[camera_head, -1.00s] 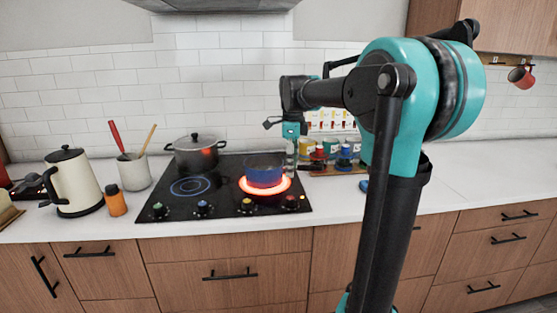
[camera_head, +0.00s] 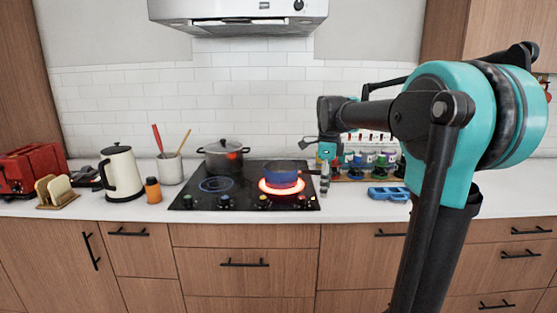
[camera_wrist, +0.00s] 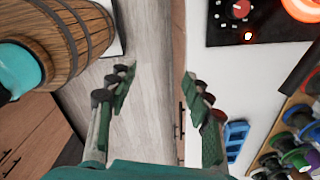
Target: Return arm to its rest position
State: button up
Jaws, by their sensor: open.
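My teal and black arm (camera_head: 435,140) stands at the right in the head view, its elbow bent and its forearm reaching left. My gripper (camera_head: 325,182) hangs down at the forearm's end, in front of the counter by the stove's right side in the picture. In the wrist view my gripper (camera_wrist: 160,88) has its two fingers spread well apart. Nothing is between them; the floor and counter edge show beyond.
A blue pan (camera_head: 284,176) sits on a glowing red burner. A grey pot (camera_head: 223,154) stands behind the stove's left burner. Jars on a rack (camera_head: 355,174) and a blue tray (camera_head: 388,194) lie right of it. A wooden barrel (camera_wrist: 62,35) shows in the wrist view.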

jog(key=s+d+f+n+t, duration=0.2)
jog(key=s+f+n, duration=0.8)
jog(key=s+f, duration=0.1)
jog(key=s+d+f+n+t, duration=0.1)
jog(key=s+f+n+t, duration=0.1)
jog(key=s+f+n, duration=0.8)
notch_tip(320, 180, down, 3)
jog(key=shift+s+d+r+n, duration=0.1)
jog(key=shift+s+d+n, duration=0.3)
jog(key=shift+n, duration=0.4)
